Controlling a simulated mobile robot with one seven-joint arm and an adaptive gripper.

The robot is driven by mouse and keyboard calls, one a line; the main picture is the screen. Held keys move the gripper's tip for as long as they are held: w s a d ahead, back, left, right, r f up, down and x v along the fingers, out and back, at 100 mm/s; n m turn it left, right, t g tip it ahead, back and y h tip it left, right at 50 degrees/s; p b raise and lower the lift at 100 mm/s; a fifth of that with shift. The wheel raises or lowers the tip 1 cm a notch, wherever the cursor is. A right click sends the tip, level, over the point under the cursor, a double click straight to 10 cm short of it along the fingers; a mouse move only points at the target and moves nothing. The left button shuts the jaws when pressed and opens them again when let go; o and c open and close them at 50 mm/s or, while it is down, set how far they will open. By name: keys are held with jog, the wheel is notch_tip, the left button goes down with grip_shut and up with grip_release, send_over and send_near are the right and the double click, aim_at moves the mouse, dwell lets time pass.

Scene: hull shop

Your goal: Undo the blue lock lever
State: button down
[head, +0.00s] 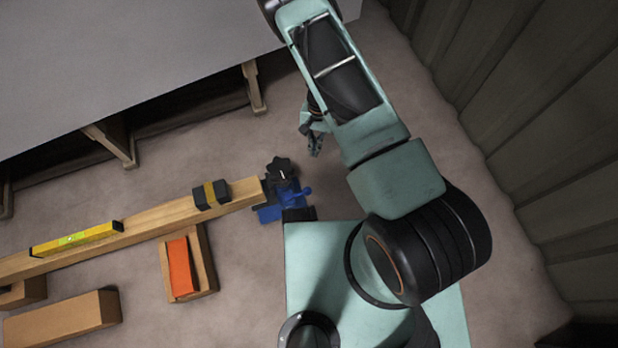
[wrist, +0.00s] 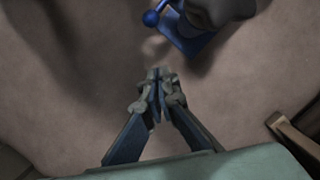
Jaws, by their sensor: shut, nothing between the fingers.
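The blue lock lever (head: 297,191) is a short blue arm with a rounded end on a blue base, next to a black star-shaped knob (head: 281,168) at the right end of a wooden beam. In the wrist view the lever's round blue end (wrist: 151,18) shows at the top, beside a dark grey part and the blue base (wrist: 193,42). My gripper (wrist: 158,76) is shut and empty, apart from the lever, with floor visible between them. In the head view my gripper (head: 315,150) is above and right of the lever, partly hidden by my arm.
The wooden beam (head: 150,220) carries a yellow spirit level (head: 76,239) and a black block with a yellow stripe (head: 211,194). An orange piece (head: 180,267) lies on a wooden block below it. A grey surface (head: 120,55) with wooden brackets is upper left. A ribbed wall (head: 540,130) stands right.

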jog(key=s+a+f+b, duration=0.2)
jog(key=s+f+b, duration=0.2)
jog(key=f, duration=0.6)
jog(key=shift+s+f, duration=0.25)
jog(key=shift+s, duration=0.7)
